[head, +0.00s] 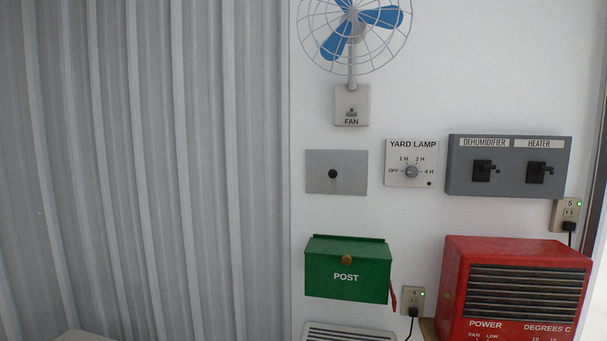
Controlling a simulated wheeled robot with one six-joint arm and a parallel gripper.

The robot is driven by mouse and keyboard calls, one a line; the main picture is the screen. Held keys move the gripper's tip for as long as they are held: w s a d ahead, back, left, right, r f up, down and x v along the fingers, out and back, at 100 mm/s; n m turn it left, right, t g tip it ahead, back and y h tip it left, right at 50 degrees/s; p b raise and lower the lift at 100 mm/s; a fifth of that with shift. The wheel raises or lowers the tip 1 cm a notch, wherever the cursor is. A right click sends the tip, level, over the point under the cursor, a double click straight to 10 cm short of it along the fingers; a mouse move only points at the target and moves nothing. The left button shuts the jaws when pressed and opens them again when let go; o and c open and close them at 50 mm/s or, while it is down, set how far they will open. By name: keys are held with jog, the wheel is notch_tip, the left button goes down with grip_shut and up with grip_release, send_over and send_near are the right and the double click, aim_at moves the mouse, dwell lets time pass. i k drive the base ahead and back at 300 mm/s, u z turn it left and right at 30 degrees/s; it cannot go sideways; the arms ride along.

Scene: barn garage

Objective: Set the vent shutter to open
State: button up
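No part in view is labelled as the vent shutter. A plain grey plate (320,185) with a round black knob (333,174) at its middle is on the white wall, below the fan; it could be the shutter, but I cannot tell. A pale slotted grille (350,333) shows at the bottom edge, mostly cut off by the frame; its slats' state is too small to tell. My gripper is not in view.
Around the plate are the fan (352,105), yard lamp dial (411,171), dehumidifier and heater switch box (508,190), green POST box (347,290) with a red flag, and red heater (517,252). Outlets (413,301) hold black plugs. Corrugated grey wall (160,170) fills the left.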

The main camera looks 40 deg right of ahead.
aim_at(333, 174)
jog(key=z, duration=0.45)
jog(key=i, duration=0.9)
jog(key=z, duration=0.75)
